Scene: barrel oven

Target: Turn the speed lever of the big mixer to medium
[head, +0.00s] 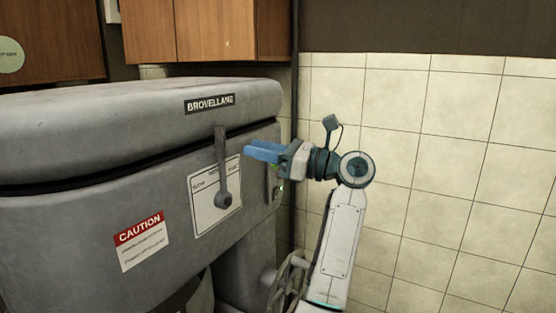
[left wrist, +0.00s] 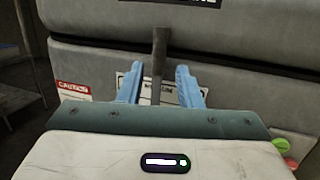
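The big mixer (head: 110,125) is a grey machine with a speed lever (head: 221,165) on its front. The lever stands about upright from a round pivot at the lower part of a white label plate (head: 203,213). It covers part of the plate's middle wording; the small print is hard to read. My left gripper (head: 250,154) has blue fingers and is right of the lever in the head view, with a visible gap. In the left wrist view the open fingers (left wrist: 160,87) show on both sides of the lever (left wrist: 158,62). Contact is not visible. My right gripper is not in view.
A red and white caution sign (head: 141,241) is on the mixer's lower front. Green and red buttons (left wrist: 282,153) are at the machine's right side. A wheel (head: 285,283) stands low near my arm. A tiled wall (head: 440,170) is behind; wooden cabinets (head: 215,30) hang above.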

